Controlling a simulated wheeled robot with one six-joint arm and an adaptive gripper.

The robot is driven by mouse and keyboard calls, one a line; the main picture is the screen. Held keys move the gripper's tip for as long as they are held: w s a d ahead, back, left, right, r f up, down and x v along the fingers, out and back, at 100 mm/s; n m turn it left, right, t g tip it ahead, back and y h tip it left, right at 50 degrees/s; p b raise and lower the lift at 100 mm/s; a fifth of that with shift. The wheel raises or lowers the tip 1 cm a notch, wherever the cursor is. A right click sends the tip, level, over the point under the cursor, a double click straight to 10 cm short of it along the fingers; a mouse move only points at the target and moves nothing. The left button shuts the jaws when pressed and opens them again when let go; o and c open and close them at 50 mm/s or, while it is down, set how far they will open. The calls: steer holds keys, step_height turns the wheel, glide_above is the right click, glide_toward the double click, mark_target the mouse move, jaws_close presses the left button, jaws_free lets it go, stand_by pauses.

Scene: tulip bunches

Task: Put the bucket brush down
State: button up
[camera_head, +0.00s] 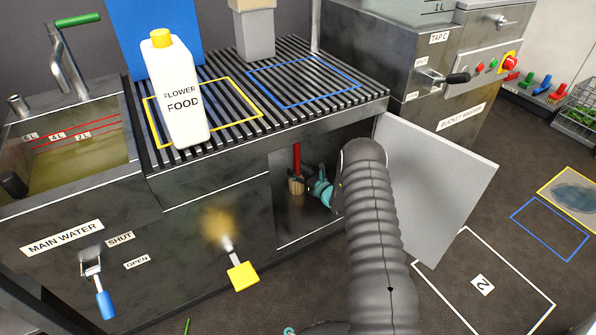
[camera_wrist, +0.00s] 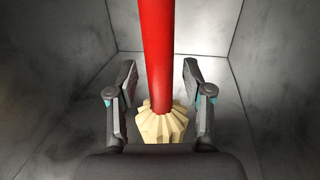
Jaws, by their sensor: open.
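The bucket brush has a red handle and pale bristles. In the head view the brush (camera_head: 297,172) is upright inside the open cupboard under the slatted rack, bristles down. In the wrist view the red handle (camera_wrist: 158,50) rises between the fingers, with the bristle head (camera_wrist: 162,124) low in the middle. My gripper (camera_wrist: 159,92) is open, one finger on each side of the brush, with gaps to the handle. In the head view my gripper (camera_head: 318,190) is inside the cupboard, right of the brush; my arm hides part of it.
The cupboard door (camera_head: 440,180) stands open at the right. Metal cupboard walls (camera_wrist: 275,70) are close on both sides. Above is the slatted rack (camera_head: 225,105) with a flower food bottle (camera_head: 178,100).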

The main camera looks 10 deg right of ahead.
steer(key=v, duration=1.2)
steer(key=shift+p, duration=0.35)
steer(key=shift+r, duration=0.15)
